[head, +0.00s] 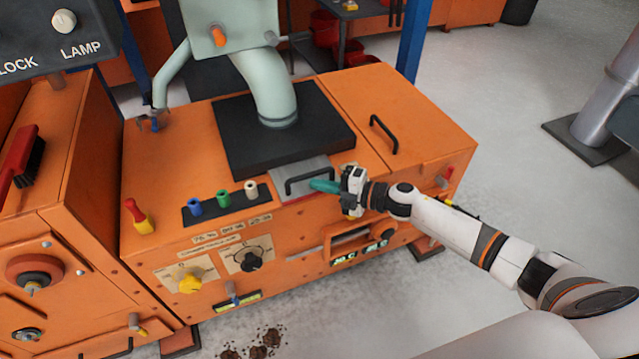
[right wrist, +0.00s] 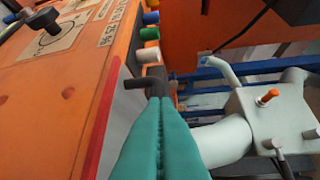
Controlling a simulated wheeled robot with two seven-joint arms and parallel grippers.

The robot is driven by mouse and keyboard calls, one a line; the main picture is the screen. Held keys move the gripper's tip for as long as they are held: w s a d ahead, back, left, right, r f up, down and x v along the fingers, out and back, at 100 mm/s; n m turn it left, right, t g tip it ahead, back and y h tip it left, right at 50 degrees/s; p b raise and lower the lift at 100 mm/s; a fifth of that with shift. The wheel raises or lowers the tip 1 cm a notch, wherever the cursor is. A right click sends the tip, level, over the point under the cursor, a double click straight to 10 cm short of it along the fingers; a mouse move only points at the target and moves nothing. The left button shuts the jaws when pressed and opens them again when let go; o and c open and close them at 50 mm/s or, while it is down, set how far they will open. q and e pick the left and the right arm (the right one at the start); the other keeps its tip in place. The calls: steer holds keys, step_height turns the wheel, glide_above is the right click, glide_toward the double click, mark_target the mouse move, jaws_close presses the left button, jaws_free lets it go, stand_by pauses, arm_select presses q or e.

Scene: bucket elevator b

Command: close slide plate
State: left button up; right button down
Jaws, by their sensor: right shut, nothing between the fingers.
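The slide plate (head: 305,170) is a grey plate with a black bar handle (head: 308,180). It sticks out from under the black block on top of the orange machine, at the front edge. My right gripper (head: 318,186) has teal fingers and is shut and empty, its tips beside the right end of the handle. In the right wrist view the closed fingers (right wrist: 160,102) point at the dark handle (right wrist: 152,82) and overlap part of it; I cannot tell whether they touch. The grey plate (right wrist: 118,120) shows left of the fingers. My left gripper is not in view.
A black block (head: 285,150) with a pale green bent pipe (head: 265,90) stands behind the plate. Blue, green and white plugs (head: 223,199) are to its left. Another black handle (head: 384,134) is on the right lid. Open floor (head: 520,190) lies to the right.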

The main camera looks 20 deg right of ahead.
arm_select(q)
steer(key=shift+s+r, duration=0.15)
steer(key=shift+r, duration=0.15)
arm_select(e)
steer(key=shift+w+f, duration=0.2)
steer(key=shift+w, duration=0.55)
